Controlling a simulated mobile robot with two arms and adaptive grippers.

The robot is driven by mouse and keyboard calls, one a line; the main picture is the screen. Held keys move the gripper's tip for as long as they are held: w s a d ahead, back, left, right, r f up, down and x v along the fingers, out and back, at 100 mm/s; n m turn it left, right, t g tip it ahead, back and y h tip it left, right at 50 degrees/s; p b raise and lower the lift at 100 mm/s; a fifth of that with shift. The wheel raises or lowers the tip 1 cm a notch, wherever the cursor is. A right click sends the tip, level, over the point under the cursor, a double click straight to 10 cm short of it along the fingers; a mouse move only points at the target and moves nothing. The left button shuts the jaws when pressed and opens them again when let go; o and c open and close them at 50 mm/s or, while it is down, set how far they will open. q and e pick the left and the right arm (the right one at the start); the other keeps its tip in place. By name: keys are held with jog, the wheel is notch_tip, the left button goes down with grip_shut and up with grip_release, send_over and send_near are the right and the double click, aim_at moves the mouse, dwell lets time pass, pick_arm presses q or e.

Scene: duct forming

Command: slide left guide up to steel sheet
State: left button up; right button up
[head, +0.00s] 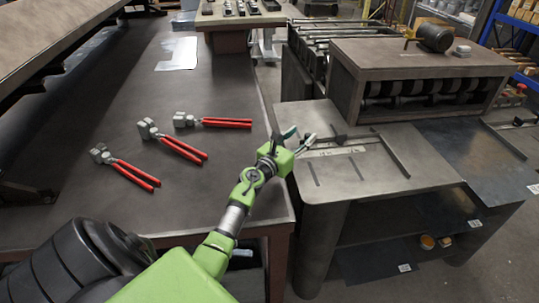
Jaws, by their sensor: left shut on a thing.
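My left gripper (297,145) reaches over the left edge of the forming machine's infeed table (425,172). Its teal fingers are shut at the near end of a dark bar (350,137), which looks like the left guide; the fingers hide the exact contact. A second long guide bar (392,156) lies on the right part of the table. Flat grey metal with dark slots (350,168) lies between them; I cannot tell a separate steel sheet from the table top. My right gripper is out of view.
Red-handled pliers (165,145) lie on the dark workbench (205,85) to the left, with a bright metal piece (178,54) farther back. The roller housing (420,65) stands behind the infeed table. A dark flat sheet (480,160) lies to the right.

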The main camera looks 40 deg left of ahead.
pick_arm(q)
jog(key=s, duration=1.1)
jog(key=shift+d, duration=0.25)
jog(key=s+d+b, duration=0.1)
jog(key=b, duration=0.3)
jog(key=shift+s+r, duration=0.1)
jog(key=shift+s, duration=0.15)
jog(key=w, duration=0.4)
jog(key=w+p, duration=0.1)
jog(key=w, duration=0.4)
jog(key=w+a, duration=0.1)
jog(key=w, duration=0.3)
jog(key=shift+w, duration=0.35)
